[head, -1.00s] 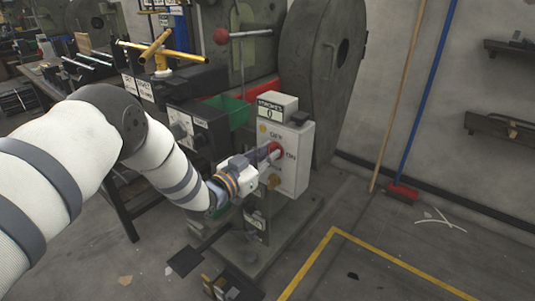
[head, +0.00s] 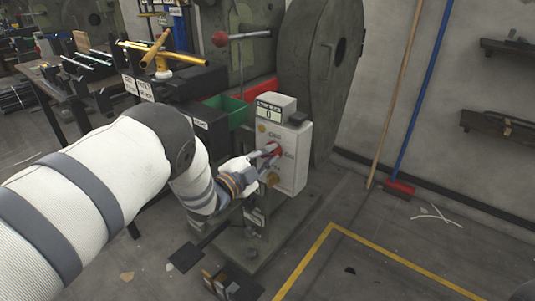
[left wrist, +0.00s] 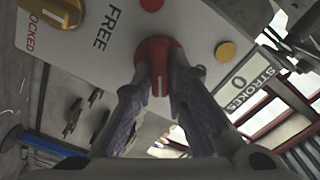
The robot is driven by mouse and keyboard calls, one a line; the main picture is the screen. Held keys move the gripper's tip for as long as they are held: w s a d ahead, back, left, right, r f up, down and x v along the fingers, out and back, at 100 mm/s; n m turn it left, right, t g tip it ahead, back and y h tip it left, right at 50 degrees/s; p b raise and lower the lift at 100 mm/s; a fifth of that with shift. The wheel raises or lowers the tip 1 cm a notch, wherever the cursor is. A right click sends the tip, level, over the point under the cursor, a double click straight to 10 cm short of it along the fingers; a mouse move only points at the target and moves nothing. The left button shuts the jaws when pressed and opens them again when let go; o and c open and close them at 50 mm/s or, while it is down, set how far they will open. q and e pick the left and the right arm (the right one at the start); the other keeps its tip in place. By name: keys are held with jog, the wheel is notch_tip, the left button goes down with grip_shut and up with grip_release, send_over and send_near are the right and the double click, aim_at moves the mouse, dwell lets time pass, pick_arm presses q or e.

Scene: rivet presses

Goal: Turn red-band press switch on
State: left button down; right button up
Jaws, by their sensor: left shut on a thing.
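The press's grey-white control box (head: 292,165) stands at the foot of the large dark press. Its red rotary switch (head: 274,149) has small OFF and ON labels around it. My left gripper (head: 264,156) reaches the box front from the left. In the left wrist view the two fingers of my left gripper (left wrist: 164,85) are closed on either side of the red switch knob (left wrist: 153,52), touching it. Which label the knob points to cannot be told. My right gripper is not in view.
A strokes counter (head: 276,108) reading 0 sits on the box. A brass lock (left wrist: 58,10) and a yellow button (left wrist: 225,51) flank the knob. A green bin (head: 228,110) is behind. Brooms (head: 399,187) lean on the right wall. The floor right of the yellow line is mostly clear.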

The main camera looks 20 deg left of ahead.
pick_arm(q)
jog(key=m, duration=0.3)
jog(key=shift+f, duration=0.15)
jog(key=shift+m, duration=1.6)
jog(key=c, duration=1.6)
grip_release()
jog(key=shift+s, duration=0.1)
jog(key=v, duration=1.2)
